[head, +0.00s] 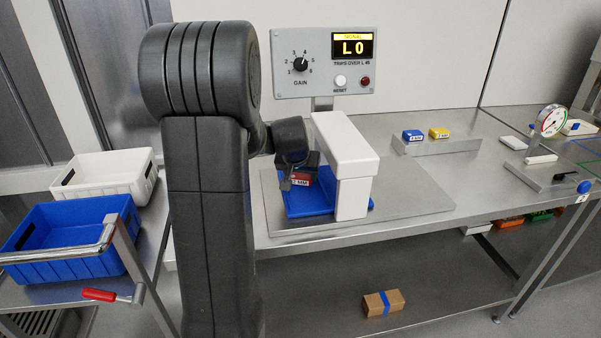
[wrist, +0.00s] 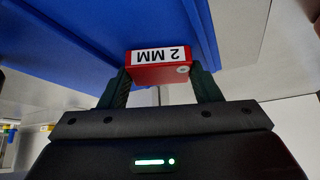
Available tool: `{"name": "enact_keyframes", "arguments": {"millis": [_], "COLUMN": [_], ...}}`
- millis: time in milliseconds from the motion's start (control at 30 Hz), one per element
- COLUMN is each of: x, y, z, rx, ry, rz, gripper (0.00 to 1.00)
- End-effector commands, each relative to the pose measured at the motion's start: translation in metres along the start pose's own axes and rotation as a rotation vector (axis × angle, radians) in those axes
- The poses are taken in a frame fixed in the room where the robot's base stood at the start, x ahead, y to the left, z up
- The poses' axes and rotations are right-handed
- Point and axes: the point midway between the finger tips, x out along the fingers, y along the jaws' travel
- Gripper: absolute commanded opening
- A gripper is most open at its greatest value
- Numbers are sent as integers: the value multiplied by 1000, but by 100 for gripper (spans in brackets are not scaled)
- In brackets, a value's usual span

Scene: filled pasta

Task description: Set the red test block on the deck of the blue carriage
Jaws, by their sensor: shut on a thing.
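The red test block (head: 300,179), with a white "2 MM" label, is between the fingers of my gripper (head: 296,183). In the wrist view the red block (wrist: 160,70) sits between the dark fingertips of my gripper (wrist: 160,80), which is shut on it. The blue carriage (head: 308,203) lies under the white arch on the bench, and its deck (wrist: 90,35) fills the upper left of the wrist view. The block is at the deck in the head view; I cannot tell whether it touches it. My arm hides part of the carriage.
A white arch (head: 352,190) stands close right of my gripper. A control panel (head: 325,62) reading "L 0" is behind. Blue (head: 413,135) and yellow (head: 439,132) blocks sit on a rack at right, near a dial gauge (head: 550,121). The plate's right part is clear.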

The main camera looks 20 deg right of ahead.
Motion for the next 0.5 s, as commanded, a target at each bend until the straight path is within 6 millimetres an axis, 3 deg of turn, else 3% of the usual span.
{"name": "enact_keyframes", "arguments": {"millis": [67, 100, 133, 500], "x": [4, 2, 2, -2], "y": [0, 0, 0, 0], "z": [2, 1, 1, -1], "rx": [0, 0, 0, 0], "ry": [0, 0, 0, 0], "rz": [0, 0, 0, 0], "gripper": [35, 63, 66, 66]}}
